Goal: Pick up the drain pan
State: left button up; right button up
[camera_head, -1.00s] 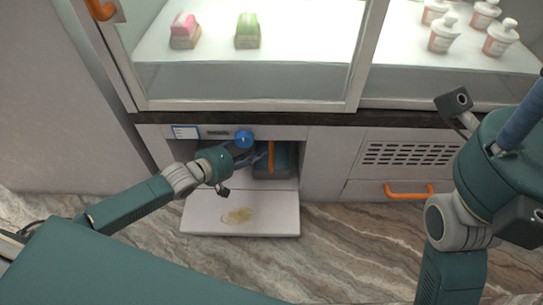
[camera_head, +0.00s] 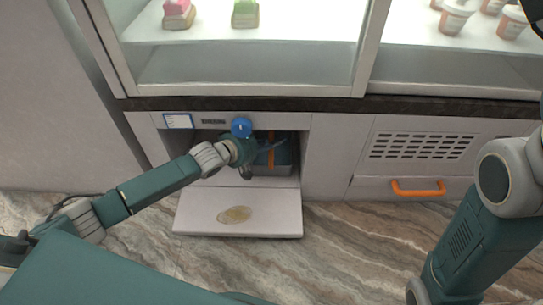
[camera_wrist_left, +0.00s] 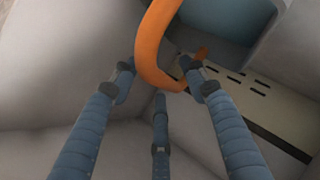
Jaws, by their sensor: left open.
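The drain pan (camera_head: 284,152) is a dark blue-grey box with an upright orange handle (camera_head: 271,151), inside the open compartment under the counter. My left gripper (camera_head: 264,147) reaches into the compartment from the left, its fingers beside the handle. In the left wrist view the curved orange handle (camera_wrist_left: 149,45) passes between the open fingers of my left gripper (camera_wrist_left: 158,78), with no clear grip on it. Part of the pan, seen as a blue-grey surface (camera_wrist_left: 225,18), shows behind. The arm hides the pan's left side in the head view. My right gripper is out of view.
A lowered white flap (camera_head: 195,215) with a yellowish stain (camera_head: 234,215) lies below the compartment. A vented panel (camera_head: 422,146) and an orange drawer handle (camera_head: 418,188) are to the right.

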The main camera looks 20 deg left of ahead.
pick_arm(q)
jog(key=shift+w+d+f, duration=0.1)
jog(key=shift+w+f, duration=0.05)
jog(key=shift+w, duration=0.1)
grip_shut()
jog(key=shift+r, duration=0.2)
dwell(0.3)
